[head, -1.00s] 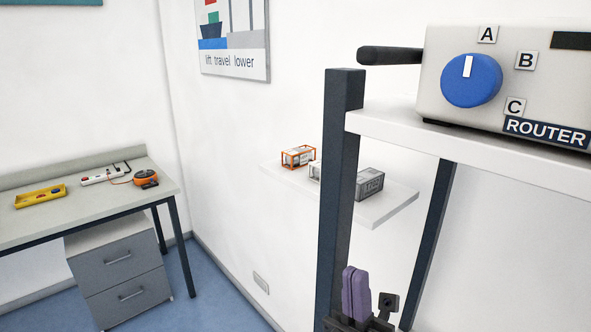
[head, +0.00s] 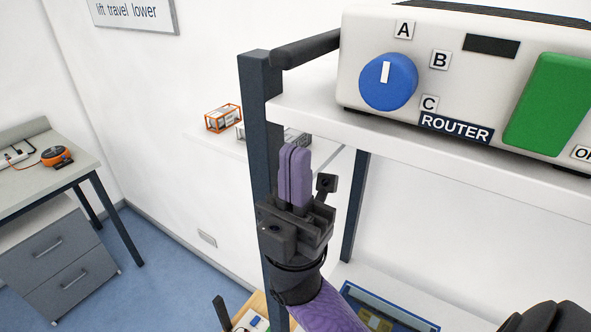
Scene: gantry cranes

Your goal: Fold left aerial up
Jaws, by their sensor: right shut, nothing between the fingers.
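The router (head: 460,75) is a pale box with a blue knob (head: 388,82), labels A, B and C, and a green panel (head: 550,105). It stands on a white shelf (head: 300,95). The left aerial (head: 308,48) is a dark rod on the router's left side. It lies folded out to the left, tilted slightly down, with its tip near the dark shelf post. My right gripper (head: 295,175) has purple fingers, pointing up and shut with nothing between them. It is below the shelf's left front corner, under the aerial and apart from it.
The dark shelf post (head: 258,130) stands just behind and left of my right gripper. A wall shelf behind holds an orange-framed box (head: 222,118). A desk (head: 40,180) with drawers stands at the left. A blue-framed tray (head: 385,310) lies below.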

